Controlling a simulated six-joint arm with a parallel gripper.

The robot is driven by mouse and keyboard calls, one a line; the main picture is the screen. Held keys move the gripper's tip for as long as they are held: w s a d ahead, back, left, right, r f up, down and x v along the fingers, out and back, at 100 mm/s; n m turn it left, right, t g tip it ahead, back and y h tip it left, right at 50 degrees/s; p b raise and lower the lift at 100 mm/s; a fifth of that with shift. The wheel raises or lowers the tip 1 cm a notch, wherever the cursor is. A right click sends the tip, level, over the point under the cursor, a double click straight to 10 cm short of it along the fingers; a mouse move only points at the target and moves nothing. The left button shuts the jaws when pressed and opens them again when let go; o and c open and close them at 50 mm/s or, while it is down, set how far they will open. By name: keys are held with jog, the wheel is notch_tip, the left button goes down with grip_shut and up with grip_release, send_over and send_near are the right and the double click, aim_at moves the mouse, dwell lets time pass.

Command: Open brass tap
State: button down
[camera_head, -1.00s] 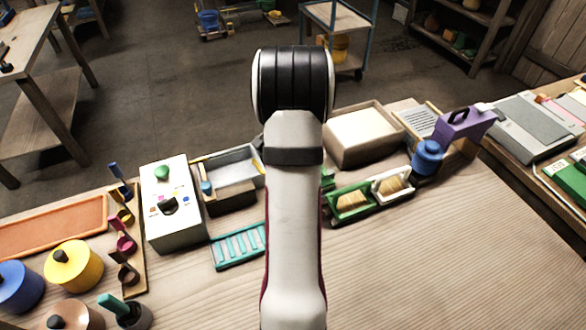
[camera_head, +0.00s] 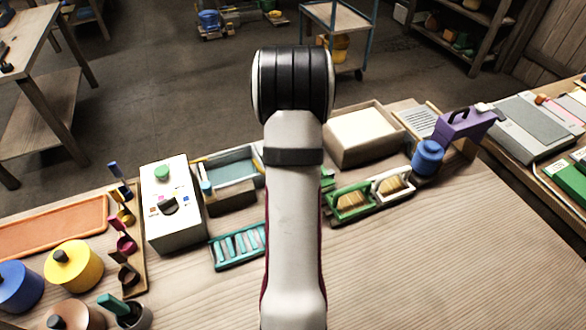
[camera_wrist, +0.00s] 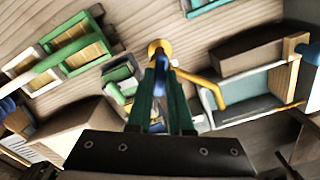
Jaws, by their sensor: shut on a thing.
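The brass tap (camera_wrist: 159,47) shows at the fingertips in the wrist view, with its bent yellow spout (camera_wrist: 203,84) reaching right over the end of a basin (camera_wrist: 262,92). My gripper (camera_wrist: 160,66) has its green fingers close together on the top of the tap, shut on it. The fingers partly hide the grasped part. In the head view my arm covers the gripper and most of the tap. The basin (camera_head: 258,174) stands just left of my arm, and its inside is blue-green.
A white box with a green knob (camera_head: 162,172) stands left of the basin. A teal rack (camera_head: 238,246) lies in front. Right of my arm are green and white brush trays (camera_head: 351,201), a beige box (camera_head: 365,134) and a blue pot (camera_head: 428,157). The front right of the bench is clear.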

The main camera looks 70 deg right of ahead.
jog(key=n, duration=0.5)
jog(key=shift+a+n, duration=0.1)
jog(key=shift+n, duration=0.2)
dwell(0.4)
jog(key=c, duration=0.8)
grip_release()
notch_tip(320, 180, up, 16)
jog(key=shift+f, duration=0.1)
